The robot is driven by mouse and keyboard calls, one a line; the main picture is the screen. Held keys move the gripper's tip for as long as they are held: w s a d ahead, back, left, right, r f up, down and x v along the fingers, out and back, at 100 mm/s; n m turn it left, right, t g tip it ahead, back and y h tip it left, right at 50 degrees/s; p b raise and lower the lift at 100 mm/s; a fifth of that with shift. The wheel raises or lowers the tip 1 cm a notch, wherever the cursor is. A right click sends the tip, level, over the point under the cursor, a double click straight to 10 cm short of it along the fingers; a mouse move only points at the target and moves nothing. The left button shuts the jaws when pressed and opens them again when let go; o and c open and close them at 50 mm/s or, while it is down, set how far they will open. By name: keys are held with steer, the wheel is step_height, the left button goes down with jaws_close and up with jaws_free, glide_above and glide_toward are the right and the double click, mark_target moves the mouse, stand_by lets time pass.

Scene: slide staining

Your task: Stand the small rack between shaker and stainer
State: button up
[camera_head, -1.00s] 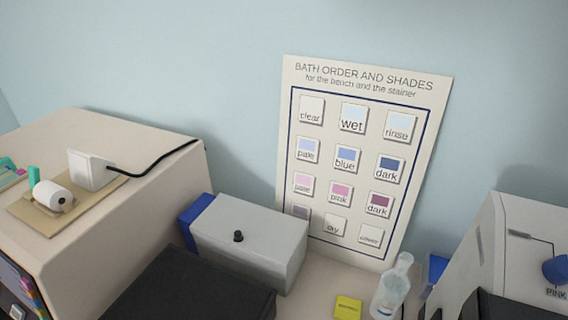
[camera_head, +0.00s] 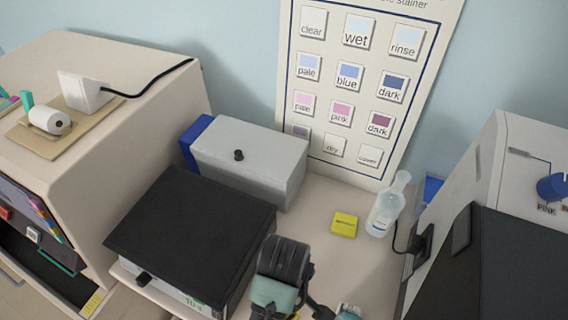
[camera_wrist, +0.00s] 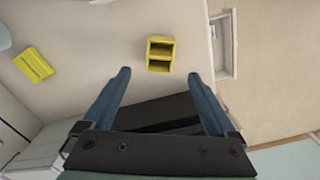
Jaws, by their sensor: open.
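In the wrist view, a small yellow rack (camera_wrist: 160,53) with two open compartments stands on the pale bench top. My gripper (camera_wrist: 159,75) is open and empty, its two blue-grey fingers spread on either side and the rack a little beyond their tips. In the head view the dark wrist of my arm shows at the bottom; the fingertips are hidden. A low black-topped machine (camera_head: 190,238), perhaps the shaker, is at left. A white machine with a blue knob marked PINK (camera_head: 495,165), perhaps the stainer, is at right.
A grey box with a black knob (camera_head: 250,160) stands behind the black-topped machine. A yellow block (camera_head: 344,224) and a clear bottle (camera_head: 386,208) stand on the bench near the wall. A large beige machine (camera_head: 130,130) is at far left.

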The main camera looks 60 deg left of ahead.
steer(key=shift+r, duration=0.75)
steer(key=w+a+r+m+t+y, duration=0.1)
steer(key=w+r+m+t+y, duration=0.4)
steer(key=w+r, duration=1.05)
steer(key=w+d+r+m+t+h, duration=0.1)
steer(key=w+d+r+m+t, duration=0.25)
steer(key=w+r+t, duration=0.7)
steer(key=s+d+r+m+t+h, duration=0.1)
steer(key=d+r+m+t, duration=0.3)
steer(key=r, duration=0.8)
steer(key=s+d+r+m+t, duration=0.1)
steer(key=d+r+m+t, duration=0.3)
steer(key=r, duration=0.9)
steer(key=s+d+r+m+t+h, duration=0.1)
steer(key=s+d+r+t, duration=0.1)
steer(key=s+d+r, duration=0.2)
steer(key=s+d+r+m+t+h, duration=0.2)
steer(key=s+r, duration=0.3)
steer(key=r, duration=0.4)
steer(key=shift+s+d+r, duration=0.2)
steer(key=shift+d+r, duration=0.1)
steer(key=shift+d, duration=0.55)
